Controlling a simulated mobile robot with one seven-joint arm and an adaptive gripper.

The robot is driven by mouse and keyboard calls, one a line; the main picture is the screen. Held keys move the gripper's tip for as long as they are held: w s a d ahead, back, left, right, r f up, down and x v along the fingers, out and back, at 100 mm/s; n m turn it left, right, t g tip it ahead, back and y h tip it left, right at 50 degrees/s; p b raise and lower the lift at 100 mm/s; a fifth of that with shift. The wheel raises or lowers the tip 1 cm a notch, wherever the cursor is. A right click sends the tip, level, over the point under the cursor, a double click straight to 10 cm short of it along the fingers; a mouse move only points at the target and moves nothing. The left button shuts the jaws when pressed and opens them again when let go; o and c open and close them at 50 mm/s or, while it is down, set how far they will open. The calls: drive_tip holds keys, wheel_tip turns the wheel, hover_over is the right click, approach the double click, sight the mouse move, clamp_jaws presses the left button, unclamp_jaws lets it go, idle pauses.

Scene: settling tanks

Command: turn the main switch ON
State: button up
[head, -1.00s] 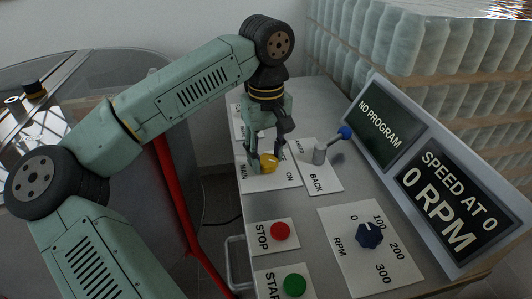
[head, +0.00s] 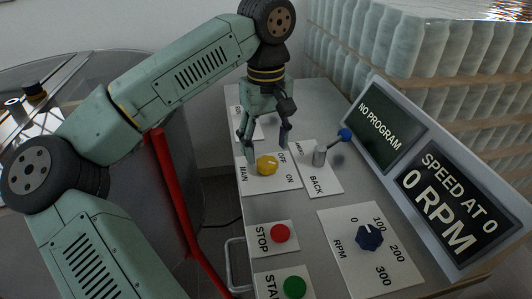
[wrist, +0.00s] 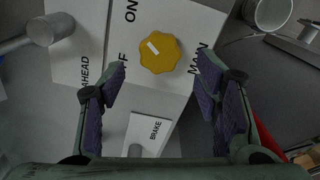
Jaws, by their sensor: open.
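The main switch is a yellow scalloped knob (head: 266,165) on a white plate (head: 252,184) marked MAIN, OFF and ON. In the wrist view the knob (wrist: 160,52) shows whole, and its short white mark points up and left, between the words OFF and ON, seemingly nearer ON. My gripper (head: 266,146) is open and empty, just above and behind the knob in the head view. In the wrist view its fingertips (wrist: 161,66) stand on either side of the knob's lower part, with a gap on both sides.
A lever with a blue ball (head: 345,133) stands right of the switch. A red STOP button (head: 280,232), green START button (head: 295,286) and blue RPM knob (head: 369,236) are nearer. The screens (head: 450,198) read NO PROGRAM and 0 RPM. A BRAKE plate (wrist: 150,132) lies behind.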

sight(266, 160)
wheel_tip(266, 160, up, 8)
drive_tip(key=shift+r, duration=0.2)
